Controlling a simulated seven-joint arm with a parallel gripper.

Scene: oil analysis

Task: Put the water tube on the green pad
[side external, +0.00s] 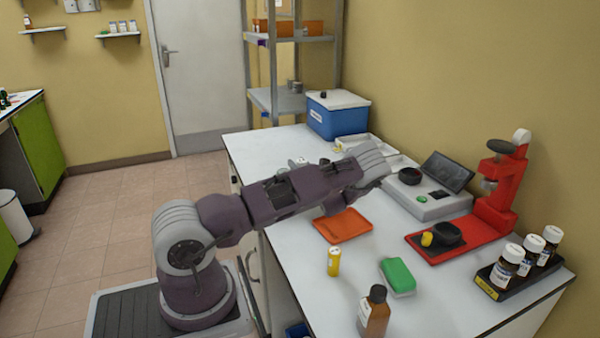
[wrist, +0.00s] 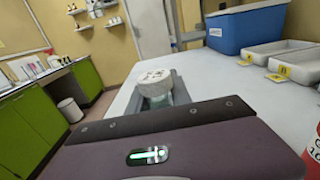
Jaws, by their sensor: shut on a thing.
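In the wrist view, a round, white-topped tube (wrist: 154,77), which looks like the water tube, stands between the fingers of my gripper (wrist: 158,92). My gripper is shut on it; the tube's lower part is mostly hidden by the gripper body. In the side external view my arm reaches over the far left part of the bench and hides most of the gripper and tube. The green pad (side external: 398,275), a green-topped block with a pale lower edge, lies on the near part of the bench, well apart from my gripper.
A red press (side external: 500,185), a grey instrument (side external: 430,200) and several dark bottles are rightward. A blue box (side external: 338,118) stands at the back.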

